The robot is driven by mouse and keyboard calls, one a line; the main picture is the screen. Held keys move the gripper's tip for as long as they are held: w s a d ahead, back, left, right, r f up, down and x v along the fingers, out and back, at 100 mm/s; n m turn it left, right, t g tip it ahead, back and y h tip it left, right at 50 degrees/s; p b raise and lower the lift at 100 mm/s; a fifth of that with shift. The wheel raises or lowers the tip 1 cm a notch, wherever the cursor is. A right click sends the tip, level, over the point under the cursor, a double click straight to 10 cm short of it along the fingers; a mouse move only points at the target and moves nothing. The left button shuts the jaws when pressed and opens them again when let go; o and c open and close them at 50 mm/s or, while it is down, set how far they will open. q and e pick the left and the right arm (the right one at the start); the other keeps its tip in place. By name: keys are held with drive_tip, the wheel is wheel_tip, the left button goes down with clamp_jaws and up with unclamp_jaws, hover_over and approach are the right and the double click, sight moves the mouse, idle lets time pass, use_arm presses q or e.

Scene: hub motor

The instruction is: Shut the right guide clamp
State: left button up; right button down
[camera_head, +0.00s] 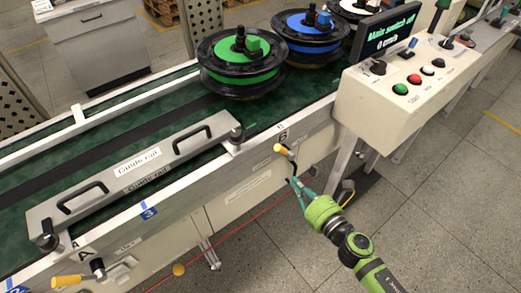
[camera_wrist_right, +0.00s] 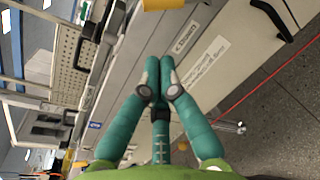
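The right guide clamp is a toggle lever with a yellow grip (camera_head: 284,150) on the front of the conveyor frame, beside the mark B. Its yellow grip points up and left, over a dark lever. A yellow piece, likely this grip, shows at the top edge of the right wrist view (camera_wrist_right: 165,4). My right gripper (camera_head: 301,178) is just below and to the right of the clamp, apart from the yellow grip. Its teal fingers look spread in the head view and hold nothing; their tips look close together in the wrist view (camera_wrist_right: 159,65). My left gripper is out of view.
The guide rail (camera_head: 140,170) lies along the belt. Another clamp with a yellow grip (camera_head: 67,281) is at A. Green (camera_head: 240,65) and blue (camera_head: 307,25) hub reels stand on the belt. A control box (camera_head: 400,85) is at right. Open floor (camera_head: 440,215) lies in front.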

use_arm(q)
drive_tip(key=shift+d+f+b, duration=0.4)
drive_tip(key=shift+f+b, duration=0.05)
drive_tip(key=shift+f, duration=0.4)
use_arm(e)
drive_tip(key=a+r+n+y, duration=0.2)
drive_tip(key=a+r+n, duration=0.1)
drive_tip(key=r+n, duration=0.3)
drive_tip(key=shift+s+n+y, duration=0.3)
drive_tip(key=shift+s+n, duration=0.1)
drive_tip(key=shift+s, duration=0.05)
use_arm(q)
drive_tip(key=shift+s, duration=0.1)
use_arm(e)
drive_tip(key=shift+r, duration=0.1)
drive_tip(key=p, duration=0.2)
approach(250, 136)
drive_tip(key=x, duration=0.5)
drive_tip(key=shift+w+a, duration=0.3)
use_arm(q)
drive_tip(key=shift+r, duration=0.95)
use_arm(e)
drive_tip(key=shift+w+a, duration=0.35)
drive_tip(key=shift+w, duration=0.2)
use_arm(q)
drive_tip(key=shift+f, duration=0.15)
